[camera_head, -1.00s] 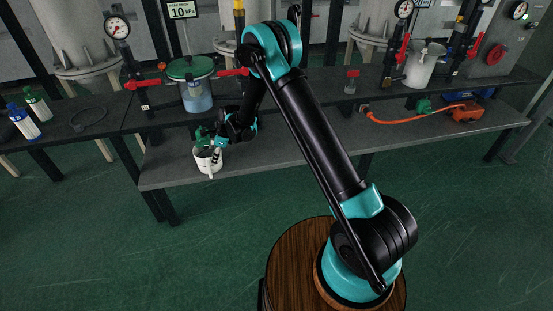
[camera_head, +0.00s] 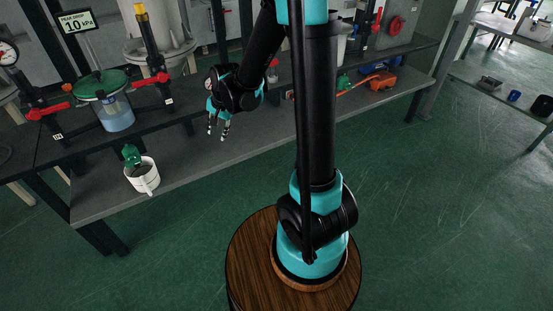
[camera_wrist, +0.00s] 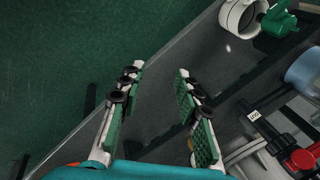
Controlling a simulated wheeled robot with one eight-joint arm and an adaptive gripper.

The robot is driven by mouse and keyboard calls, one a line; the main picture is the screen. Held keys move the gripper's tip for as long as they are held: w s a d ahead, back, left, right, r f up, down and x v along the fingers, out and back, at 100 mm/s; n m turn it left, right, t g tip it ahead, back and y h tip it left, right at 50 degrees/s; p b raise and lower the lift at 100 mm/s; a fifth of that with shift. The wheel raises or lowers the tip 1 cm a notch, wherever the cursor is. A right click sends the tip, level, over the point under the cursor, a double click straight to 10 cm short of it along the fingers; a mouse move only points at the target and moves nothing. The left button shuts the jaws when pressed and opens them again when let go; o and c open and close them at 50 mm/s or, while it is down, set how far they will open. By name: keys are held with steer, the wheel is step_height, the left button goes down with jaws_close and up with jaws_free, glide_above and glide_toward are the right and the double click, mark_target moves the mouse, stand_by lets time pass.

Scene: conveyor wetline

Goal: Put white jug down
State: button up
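The white jug (camera_head: 146,178) stands upright on the lower grey shelf, near its front edge, at the left in the head view. Its handle faces the front. It also shows at the top of the wrist view (camera_wrist: 233,18), partly cut off by the frame. My gripper (camera_head: 218,133) is to the right of the jug, clear of it and above the shelf. In the wrist view my gripper (camera_wrist: 160,82) has its two green-padded fingers apart with nothing between them.
A green valve or fitting (camera_head: 131,155) is right behind the jug. A green-lidded vessel (camera_head: 113,112) with blue liquid and red-handled valves stand on the upper bench. An orange device (camera_head: 382,80) with a hose lies farther right. The shelf (camera_head: 190,160) between jug and gripper is bare.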

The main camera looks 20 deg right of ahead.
steer(key=s+d+n+t+h, duration=0.1)
steer(key=s+d+n, duration=0.6)
steer(key=s+d, duration=0.8)
steer(key=s+h, duration=0.1)
steer(key=s, duration=0.3)
steer(key=shift+s+d+n, duration=0.25)
steer(key=shift+d+n, duration=0.05)
steer(key=shift+d, duration=0.05)
